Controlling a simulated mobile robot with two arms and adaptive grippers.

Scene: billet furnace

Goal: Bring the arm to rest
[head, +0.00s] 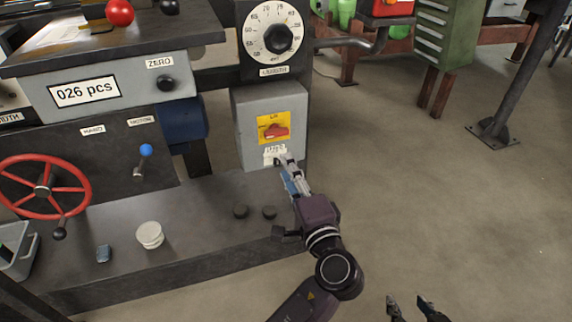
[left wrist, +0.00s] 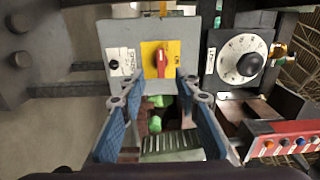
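My left gripper (head: 287,168) reaches up from the bottom of the head view to the lower part of a grey switch box (head: 245,148). In the left wrist view its two blue-padded fingers (left wrist: 157,92) stand wide apart with nothing between them. The box (left wrist: 120,45) carries a red rotary switch (head: 275,130) on a yellow plate, also seen in the left wrist view (left wrist: 162,60). A small white label with a dark button (left wrist: 113,65) sits beside it; the fingers partly cover this label in the head view. My right gripper (head: 411,302) shows two separated fingertips at the bottom edge, empty.
A large dial (head: 278,38) sits above the box. A red handwheel (head: 43,187), a blue-knobbed lever (head: 143,160) and a white round stack (head: 150,235) are at left. A green cabinet (head: 440,35) stands back right.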

